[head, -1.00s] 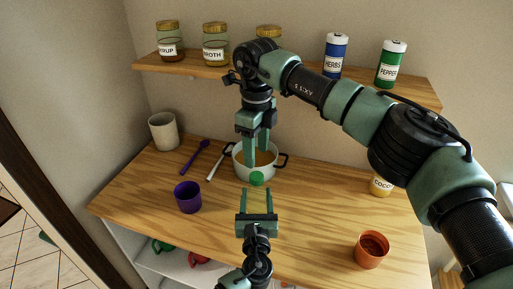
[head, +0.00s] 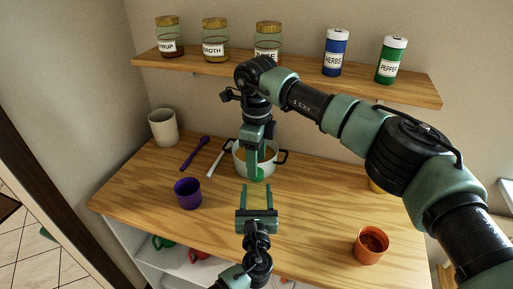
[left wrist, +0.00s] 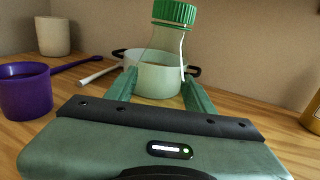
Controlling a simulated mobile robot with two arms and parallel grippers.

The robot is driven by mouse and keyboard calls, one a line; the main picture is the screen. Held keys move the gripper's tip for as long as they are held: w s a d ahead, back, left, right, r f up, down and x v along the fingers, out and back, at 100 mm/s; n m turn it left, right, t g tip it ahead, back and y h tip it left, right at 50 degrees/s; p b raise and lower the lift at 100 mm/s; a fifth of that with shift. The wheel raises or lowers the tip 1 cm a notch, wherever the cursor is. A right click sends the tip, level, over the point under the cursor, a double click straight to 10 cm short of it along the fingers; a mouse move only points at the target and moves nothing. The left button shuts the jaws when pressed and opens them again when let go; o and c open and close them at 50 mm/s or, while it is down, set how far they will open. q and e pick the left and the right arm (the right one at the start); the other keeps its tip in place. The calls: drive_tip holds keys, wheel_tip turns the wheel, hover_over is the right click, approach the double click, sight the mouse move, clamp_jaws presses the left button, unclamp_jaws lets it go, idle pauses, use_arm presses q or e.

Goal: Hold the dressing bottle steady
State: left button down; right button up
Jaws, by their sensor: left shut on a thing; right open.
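The dressing bottle (left wrist: 162,62) stands upright in the left wrist view, clear and pale with a green screw cap. In the head view mostly its green cap (head: 257,175) shows. My left gripper (head: 257,190) is shut on the bottle's body, with a finger on either side in the left wrist view (left wrist: 160,92). My right gripper (head: 258,160) is open and points down from above, its fingers at the cap. I cannot tell whether they touch the cap. No right finger shows in the left wrist view.
A white pot (head: 242,163) stands just behind the bottle. A purple cup (head: 188,194), purple spoon (head: 196,153) and beige cup (head: 163,127) are to the left. An orange cup (head: 370,246) stands front right. A shelf (head: 300,84) with jars and shakers runs above.

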drive_tip(key=shift+f, duration=1.55)
clamp_jaws()
drive_tip(key=shift+o, duration=0.8)
unclamp_jaws()
